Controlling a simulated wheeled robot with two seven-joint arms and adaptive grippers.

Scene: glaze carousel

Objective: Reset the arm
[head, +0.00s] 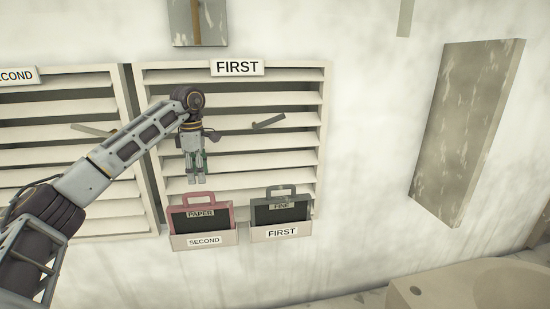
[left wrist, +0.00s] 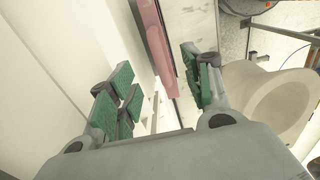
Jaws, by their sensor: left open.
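My left arm comes in from the left in the head view, and its gripper (head: 196,178) hangs pointing down in front of the louvred shutter labelled FIRST (head: 265,142). The gripper is open and empty, just above the pink case labelled PAPER (head: 201,219). In the left wrist view, the green-padded fingers (left wrist: 160,92) are spread apart, and a pink edge (left wrist: 156,45) shows beyond them. The pink case sits in a holder labelled SECOND (head: 204,240). A grey case labelled FINE (head: 281,212) sits in a holder labelled FIRST (head: 282,233). My right gripper is not in view.
Another shutter labelled SECOND (head: 60,150) is at the left. Small handles (head: 269,121) stick out from the shutters. A weathered panel (head: 466,130) juts from the wall at the right. A pale basin-like object (head: 465,286) is at the lower right.

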